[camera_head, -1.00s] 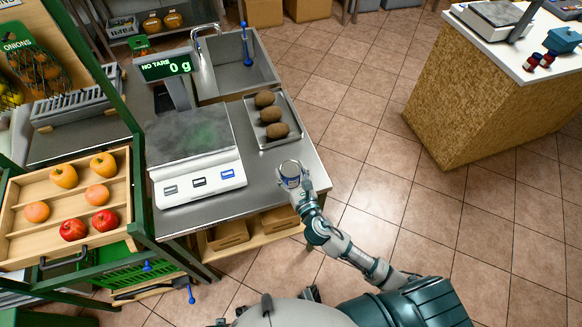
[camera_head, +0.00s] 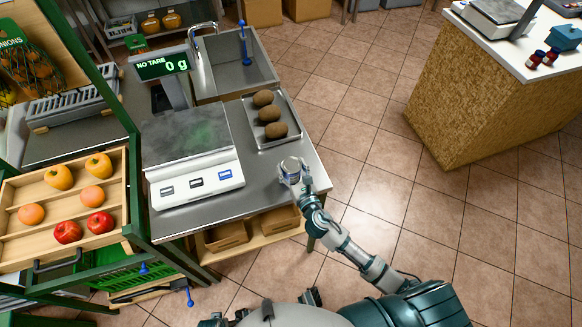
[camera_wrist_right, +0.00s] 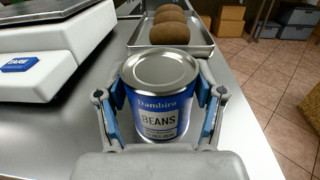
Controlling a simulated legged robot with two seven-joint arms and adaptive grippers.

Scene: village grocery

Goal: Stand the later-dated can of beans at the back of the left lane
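A can of beans (camera_head: 290,171), with a silver lid and a blue and white label, is upright over the right part of the steel counter. My left gripper, a second can and the left lane are not in view.
A scale (camera_head: 200,190) reading 0 g stands left of the can. A metal tray (camera_head: 284,141) with brown round items lies just behind it. A sink (camera_head: 262,75) is farther back, and a wooden fruit tray (camera_head: 12,222) is at left. The counter's right edge is close.

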